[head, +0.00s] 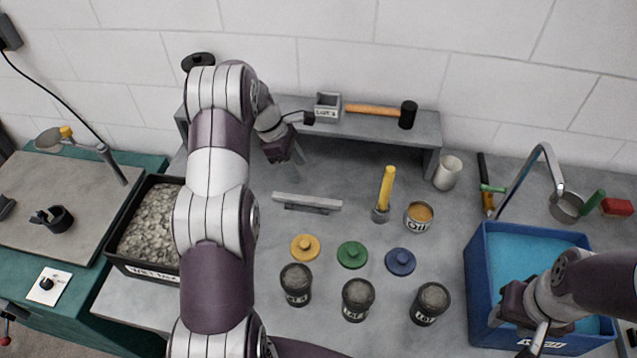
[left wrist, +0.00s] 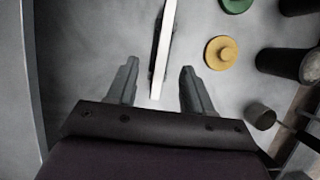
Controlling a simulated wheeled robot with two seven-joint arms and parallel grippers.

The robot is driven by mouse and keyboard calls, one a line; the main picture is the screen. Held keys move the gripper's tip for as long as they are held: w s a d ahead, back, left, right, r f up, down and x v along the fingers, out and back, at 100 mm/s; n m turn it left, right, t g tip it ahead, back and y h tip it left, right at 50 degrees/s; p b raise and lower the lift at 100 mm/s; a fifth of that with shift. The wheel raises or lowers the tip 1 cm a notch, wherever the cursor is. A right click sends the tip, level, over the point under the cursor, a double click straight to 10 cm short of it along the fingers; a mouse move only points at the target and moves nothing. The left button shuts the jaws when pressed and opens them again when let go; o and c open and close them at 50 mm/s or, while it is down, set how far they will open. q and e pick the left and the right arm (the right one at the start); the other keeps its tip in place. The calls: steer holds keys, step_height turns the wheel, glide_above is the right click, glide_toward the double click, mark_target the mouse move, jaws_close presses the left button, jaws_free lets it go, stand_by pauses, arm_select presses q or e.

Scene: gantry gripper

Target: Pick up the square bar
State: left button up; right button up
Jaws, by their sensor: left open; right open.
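The square bar (head: 307,203) is a long light-grey bar lying in the middle of the grey bench, with a dark strip under it. In the left wrist view the bar (left wrist: 165,35) runs lengthwise, its near end between my two open fingers. My left gripper (head: 290,156) is open and empty, above the bench behind the bar in the head view; its fingers also show in the left wrist view (left wrist: 159,66). I see no contact with the bar. My right gripper (head: 538,340) is open at the blue tub, far to the right.
A raised grey shelf (head: 375,123) with a small labelled box (head: 328,106) and a hammer (head: 376,110) stands behind. Yellow (head: 305,247), green (head: 352,254) and blue (head: 400,261) lids and several dark jars lie in front. A blue tub (head: 484,290) stands right, a gravel tray (head: 148,262) left.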

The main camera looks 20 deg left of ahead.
mark_target(316, 200)
arm_select(q)
steer(key=shift+s+d+f+b, duration=0.15)
steer(key=shift+f+b, duration=0.1)
steer(key=shift+f, duration=0.25)
steer(key=shift+s+d+f+b, duration=0.15)
steer(key=shift+f+b, duration=0.1)
steer(key=shift+f, duration=0.25)
steer(key=p+x, duration=0.1)
steer(key=x, duration=0.2)
steer(key=p+x, duration=0.2)
steer(key=x, duration=0.1)
steer(key=p+x, duration=0.1)
steer(key=x, duration=0.1)
steer(key=shift+w+d+f, duration=0.1)
steer(key=shift+d+f, duration=0.1)
steer(key=shift+d, duration=0.3)
steer(key=shift+d+f, duration=0.1)
steer(key=shift+f, duration=0.2)
jaws_close()
arm_select(e)
steer(key=s+r, duration=0.2)
steer(key=r, duration=0.1)
steer(key=shift+r, duration=0.2)
